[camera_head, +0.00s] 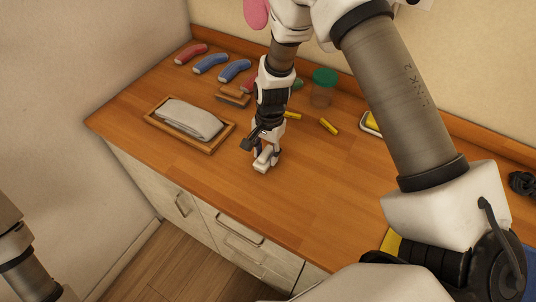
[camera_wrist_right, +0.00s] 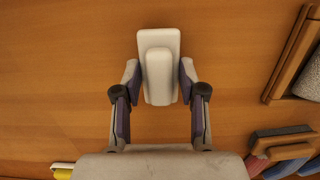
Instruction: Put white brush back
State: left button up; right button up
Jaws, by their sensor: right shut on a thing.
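The white brush (camera_wrist_right: 158,40) is between the two fingers of my right gripper (camera_wrist_right: 159,78) in the right wrist view, with a finger pressed on each side of it. In the head view, my right gripper (camera_head: 265,149) points down over the wooden counter (camera_head: 290,195). The white brush shows there (camera_head: 261,166), low at the fingertips; I cannot tell whether it touches the counter. Part of my left arm shows at the lower left of the head view, but its gripper is not in view.
A wooden tray (camera_head: 152,121) with a folded grey cloth (camera_head: 190,119) lies left of the gripper. Behind are a brown brush (camera_head: 232,97), several colored socks (camera_head: 210,63), a green-lidded jar (camera_head: 322,88) and yellow pieces (camera_head: 328,126).

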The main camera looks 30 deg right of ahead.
aim_at(270, 146)
jog(key=shift+w+d+f, duration=0.25)
jog(key=shift+w+d, duration=0.1)
jog(key=shift+d, duration=0.05)
jog(key=o, duration=1.1)
jog(key=shift+s+a+r, duration=0.15)
jog(key=shift+a+r, duration=0.05)
jog(key=shift+d+r, duration=0.1)
jog(key=shift+r, duration=0.3)
pick_arm(q)
jog(key=shift+w+d+f+b, duration=0.15)
jog(key=shift+f+b, duration=0.35)
jog(key=shift+b, duration=0.1)
jog(key=shift+w+d+f+b, duration=0.1)
jog(key=shift+w+f+b, duration=0.05)
jog(key=shift+f+b, duration=0.4)
pick_arm(e)
notch_tip(270, 146, up, 11)
jog(key=d, duration=0.1)
jog(key=shift+w+d, duration=0.15)
jog(key=shift+w, duration=0.3)
